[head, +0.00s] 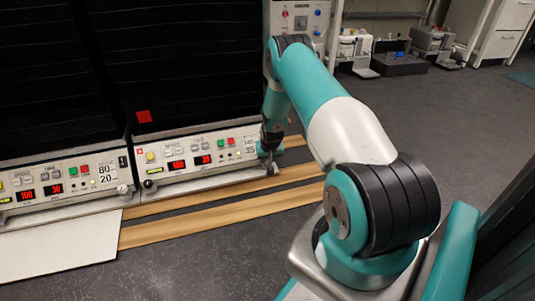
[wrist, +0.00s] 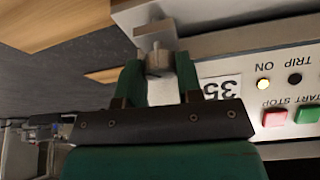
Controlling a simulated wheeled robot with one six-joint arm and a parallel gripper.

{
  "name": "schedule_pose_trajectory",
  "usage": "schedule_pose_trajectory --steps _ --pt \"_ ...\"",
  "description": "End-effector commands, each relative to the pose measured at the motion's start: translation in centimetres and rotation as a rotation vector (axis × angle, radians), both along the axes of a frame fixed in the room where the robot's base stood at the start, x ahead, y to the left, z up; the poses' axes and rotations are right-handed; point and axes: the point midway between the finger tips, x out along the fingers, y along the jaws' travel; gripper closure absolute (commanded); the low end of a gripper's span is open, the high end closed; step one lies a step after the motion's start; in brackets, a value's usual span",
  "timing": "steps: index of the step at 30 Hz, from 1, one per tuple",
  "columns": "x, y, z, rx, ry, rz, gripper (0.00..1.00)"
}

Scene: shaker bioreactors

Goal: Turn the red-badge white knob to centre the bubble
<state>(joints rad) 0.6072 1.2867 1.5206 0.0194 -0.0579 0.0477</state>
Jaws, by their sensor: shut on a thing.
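A white knob (wrist: 158,62) sits under a metal bracket (wrist: 155,35) at the end of the panel in the wrist view. The green fingers of my gripper (wrist: 160,72) are on either side of it and shut on it. In the head view my gripper (head: 270,158) is low at the right end of the right-hand machine's control panel (head: 190,160), and hides the knob there. I cannot make out the bubble in either view.
A second machine's panel (head: 60,184) stands on the left, with a white board (head: 60,245) on the floor before it. Wooden strips (head: 220,212) lie in front of the right machine. Grey floor (head: 230,260) is clear. Other equipment (head: 395,60) stands at the back right.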

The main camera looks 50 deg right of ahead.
Motion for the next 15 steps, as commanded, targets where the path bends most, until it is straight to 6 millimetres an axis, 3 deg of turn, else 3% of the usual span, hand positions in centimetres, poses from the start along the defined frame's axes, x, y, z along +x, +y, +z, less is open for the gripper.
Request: schedule_pose_trajectory --steps 15 --pt "-0.04 -0.27 0.10 0.000 -0.004 0.459 0.91"
